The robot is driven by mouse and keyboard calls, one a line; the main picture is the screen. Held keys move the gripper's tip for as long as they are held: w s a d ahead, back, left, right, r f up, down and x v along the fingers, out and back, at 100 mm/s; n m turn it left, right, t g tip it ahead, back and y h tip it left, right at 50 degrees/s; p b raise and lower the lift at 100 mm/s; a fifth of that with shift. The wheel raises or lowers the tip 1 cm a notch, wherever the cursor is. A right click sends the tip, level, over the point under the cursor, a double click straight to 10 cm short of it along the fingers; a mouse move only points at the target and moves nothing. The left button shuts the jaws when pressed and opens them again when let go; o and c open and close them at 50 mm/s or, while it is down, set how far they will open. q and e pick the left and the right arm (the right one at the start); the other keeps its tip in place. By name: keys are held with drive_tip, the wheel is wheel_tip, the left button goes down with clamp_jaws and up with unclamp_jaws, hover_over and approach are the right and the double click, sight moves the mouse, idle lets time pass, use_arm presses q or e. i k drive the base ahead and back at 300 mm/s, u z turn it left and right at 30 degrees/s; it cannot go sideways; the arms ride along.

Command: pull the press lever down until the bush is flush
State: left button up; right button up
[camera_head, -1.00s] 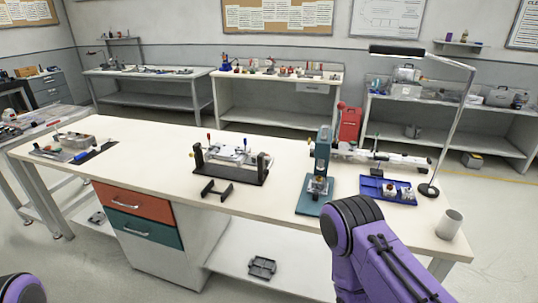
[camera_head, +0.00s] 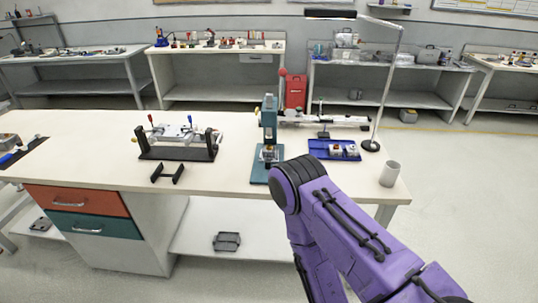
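The teal press (camera_head: 268,128) stands upright on its base plate on the cream workbench (camera_head: 226,178), right of centre. A red knob (camera_head: 283,73) shows just above and to the right of the press top; it appears to be the lever's end. A small metal part (camera_head: 268,154) sits low in the press; the bush is too small to make out, so I cannot tell how far in it is. My purple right arm rises from the lower right, its bend in front of the bench. Its gripper is not visible. My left arm and gripper are out of view.
A black fixture (camera_head: 178,152) and a small black bracket (camera_head: 167,173) lie left of the press. Open bench lies between bracket and press.

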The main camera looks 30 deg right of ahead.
sight(282, 72)
drive_tip(key=z, duration=0.55)
drive_tip(key=k, duration=0.65)
drive_tip(key=z, duration=0.75)
drive_tip(key=i, duration=0.7)
drive_tip(key=u, duration=0.6)
drive_tip(key=i, duration=0.5)
drive_tip(key=u, duration=0.55)
